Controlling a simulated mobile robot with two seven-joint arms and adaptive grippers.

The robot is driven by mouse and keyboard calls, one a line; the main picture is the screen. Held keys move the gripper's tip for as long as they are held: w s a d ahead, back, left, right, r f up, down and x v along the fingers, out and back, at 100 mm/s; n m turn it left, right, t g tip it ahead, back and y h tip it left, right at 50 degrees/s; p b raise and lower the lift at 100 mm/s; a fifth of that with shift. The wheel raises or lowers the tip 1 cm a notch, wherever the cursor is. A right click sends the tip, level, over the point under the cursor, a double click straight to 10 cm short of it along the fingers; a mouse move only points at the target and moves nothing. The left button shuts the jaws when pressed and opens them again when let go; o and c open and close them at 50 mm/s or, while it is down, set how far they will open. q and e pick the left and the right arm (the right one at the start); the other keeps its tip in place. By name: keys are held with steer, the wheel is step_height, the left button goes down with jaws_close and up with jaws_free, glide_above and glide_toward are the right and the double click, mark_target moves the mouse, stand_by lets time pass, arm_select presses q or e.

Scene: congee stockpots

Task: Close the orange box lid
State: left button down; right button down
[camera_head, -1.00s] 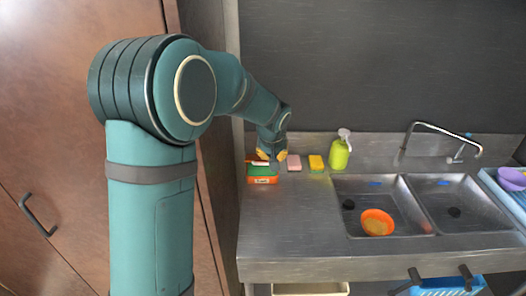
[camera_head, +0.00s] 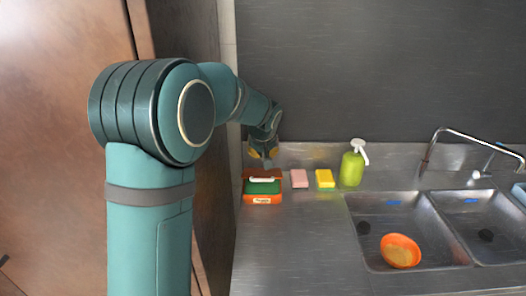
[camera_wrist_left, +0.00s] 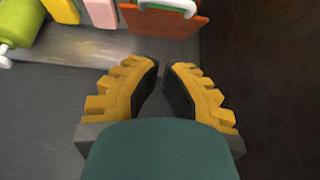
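The orange box (camera_head: 262,199) stands on the counter at the back left in the head view, with something green and a white bar at its top. Its lid (camera_head: 251,172) stands raised at the back. In the left wrist view the lid (camera_wrist_left: 165,24) is an orange-brown panel at the top, just beyond my fingertips. My left gripper (camera_head: 264,153) is above and behind the box, apart from the lid. In the wrist view its yellow fingers (camera_wrist_left: 162,66) are brought nearly together, with nothing between them. My right gripper is not in view.
A pink sponge (camera_head: 299,178), a yellow sponge (camera_head: 325,178) and a green soap bottle (camera_head: 352,168) stand right of the box. The sink (camera_head: 365,225) holds an orange bowl (camera_head: 400,251). A dark wall is close behind. The counter in front of the box is clear.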

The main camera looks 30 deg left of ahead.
arm_select(q)
glide_above(263, 177)
steer(key=s, duration=0.1)
step_height(263, 177, down, 5)
steer(key=shift+s+d+f+b, duration=0.15)
steer(key=shift+d+f, duration=0.05)
steer(key=shift+f, duration=0.4)
steer(key=shift+s+d+f+b, duration=0.15)
steer(key=shift+d+f, duration=0.05)
steer(key=shift+f, duration=0.45)
steer(key=shift+s+d+f+b, duration=0.15)
steer(key=shift+d+f, duration=0.05)
steer(key=shift+f, duration=0.4)
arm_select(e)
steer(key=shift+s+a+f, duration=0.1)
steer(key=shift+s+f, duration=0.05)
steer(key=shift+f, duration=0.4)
